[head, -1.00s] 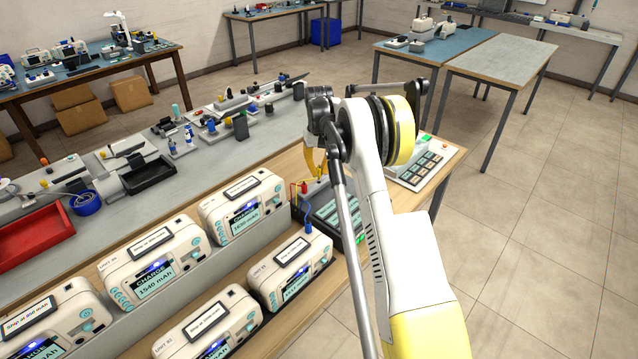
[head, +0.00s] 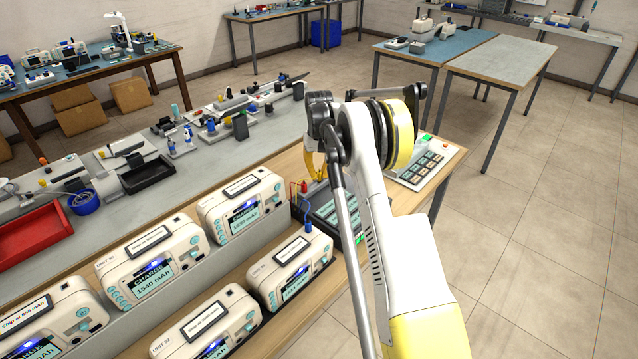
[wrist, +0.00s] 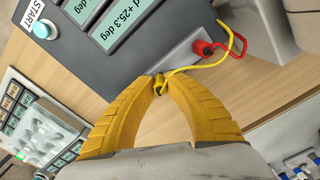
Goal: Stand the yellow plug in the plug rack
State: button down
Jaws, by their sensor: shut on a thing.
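My gripper (wrist: 160,88) is shut on the yellow plug (wrist: 160,82), which shows as a small yellow piece between the fingertips. A yellow cable (wrist: 200,66) loops from it to the right. A light grey strip (wrist: 185,57), which seems to be the plug rack, lies just beyond the fingertips with a red plug (wrist: 204,47) at its far part. I cannot tell whether the yellow plug touches the strip. In the head view my gripper (head: 313,166) points down beside the red plug (head: 304,187); my arm hides much there, and the yellow plug cannot be made out.
A dark instrument (wrist: 75,50) with displays and a START button borders the strip. Several white charger units (head: 240,206) stand on the left. A panel of keys (head: 425,162) lies at the bench's right end. Bare wood (wrist: 230,95) shows under the gripper.

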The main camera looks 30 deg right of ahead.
aim_at(319, 171)
jog(key=shift+f, duration=0.4)
dwell(0.6)
jog(key=c, duration=1.4)
grip_release()
jog(key=shift+c, duration=0.2)
notch_tip(319, 171, up, 12)
jog(key=s+a+r+n+t, duration=0.1)
jog(key=s+a+r+t, duration=0.2)
jog(key=s+a+r, duration=1.15)
jog(key=s+a+f+t, duration=0.1)
jog(key=s+a+f, duration=0.1)
jog(key=s, duration=0.5)
jog(key=s+a+f+n+t, duration=0.1)
jog(key=s+a+f, duration=0.2)
jog(key=s+a, duration=0.2)
jog(key=s+a+f+t+b, duration=0.1)
jog(key=s+a+f+t, duration=0.1)
jog(key=s, duration=0.8)
jog(key=shift+a+f+n, duration=0.4)
jog(key=shift+a+f, duration=0.15)
jog(key=shift+a, duration=0.7)
